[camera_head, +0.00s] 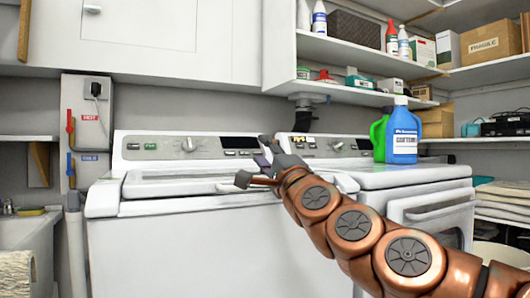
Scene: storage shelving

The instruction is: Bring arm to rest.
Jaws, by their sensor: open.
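My arm, copper-coloured with dark round joint caps, reaches in from the lower right of the head view. My gripper (254,164) is at its end, in front of the top edge of the left white washing machine (180,240). Its dark fingers are spread apart, and I see nothing between them. I cannot tell whether it touches the machine.
A second white machine (430,178) stands to the right, with a blue bottle (402,137) and a green bottle (378,138) on top. Loaded shelves (350,55) hang above. A sink (25,228) is at the left. Folded towels (503,200) lie on the right.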

